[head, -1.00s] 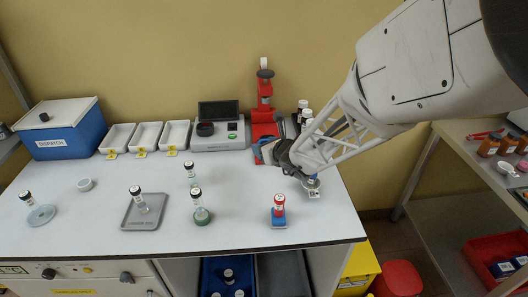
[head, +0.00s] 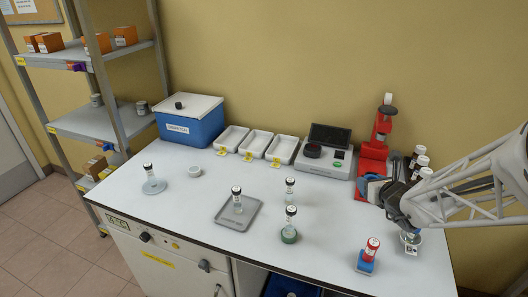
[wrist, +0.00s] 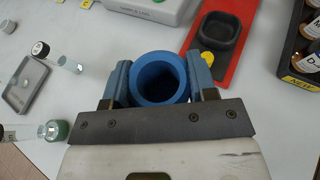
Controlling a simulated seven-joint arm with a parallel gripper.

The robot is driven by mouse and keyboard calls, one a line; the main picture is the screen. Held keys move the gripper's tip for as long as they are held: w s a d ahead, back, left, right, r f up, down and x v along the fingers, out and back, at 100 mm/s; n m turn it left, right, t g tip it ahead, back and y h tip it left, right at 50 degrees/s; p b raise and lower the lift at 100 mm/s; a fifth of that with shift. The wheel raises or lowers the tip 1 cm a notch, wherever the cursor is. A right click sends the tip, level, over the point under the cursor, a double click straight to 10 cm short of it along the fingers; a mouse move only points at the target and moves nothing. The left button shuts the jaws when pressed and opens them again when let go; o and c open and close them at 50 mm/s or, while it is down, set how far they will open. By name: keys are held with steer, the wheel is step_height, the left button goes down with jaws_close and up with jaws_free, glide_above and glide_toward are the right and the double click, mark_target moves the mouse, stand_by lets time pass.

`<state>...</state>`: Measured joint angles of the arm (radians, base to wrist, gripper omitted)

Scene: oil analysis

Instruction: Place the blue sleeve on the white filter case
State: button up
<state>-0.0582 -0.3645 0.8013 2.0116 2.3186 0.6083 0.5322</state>
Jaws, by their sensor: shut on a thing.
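A blue ring-shaped sleeve (wrist: 159,78) sits between the fingers of my gripper (wrist: 160,84) in the wrist view, its round opening facing the camera. My gripper is shut on it from both sides. In the head view my gripper (head: 374,187) is at the right of the bench, in front of the red press; the sleeve is hard to tell from the fingers there. A small white round case (head: 193,171), which looks like the filter case, stands on the left back of the bench, near the blue DISPATCH box, well away from my gripper. Nothing is seen on it.
Dark-capped vials stand on the bench, one on a grey tray (head: 221,222). A red-capped vial stands in a blue-and-red holder (head: 367,258). White trays (head: 256,144), a grey instrument (head: 323,155) and the red press (head: 375,150) line the back. The bench is clear around the white case.

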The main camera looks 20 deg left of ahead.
steer(key=shift+r, duration=0.55)
steer(key=r, duration=0.4)
steer(key=shift+a, duration=0.3)
steer(key=s+a+n+g+y, duration=0.15)
steer(key=a+n+g, duration=0.25)
steer(key=a, duration=0.9)
steer(key=s+a+r+n+g+y, duration=0.1)
steer(key=a+n+g+y, duration=0.25)
steer(key=a, duration=0.85)
steer(key=s+a+n+g+y, duration=0.15)
steer(key=a+n+g, duration=0.3)
steer(key=a, duration=0.85)
steer(key=s+a+f+n+g, duration=0.1)
steer(key=s+a+n+g, duration=0.5)
steer(key=a, duration=0.6)
step_height(320, 180, down, 7)
steer(key=s+m, duration=0.1)
steer(key=shift+d+f+t+h, duration=0.15)
steer(key=shift+f+t+h, duration=0.05)
steer(key=shift+t+h, duration=0.2)
steer(key=shift+s, duration=0.1)
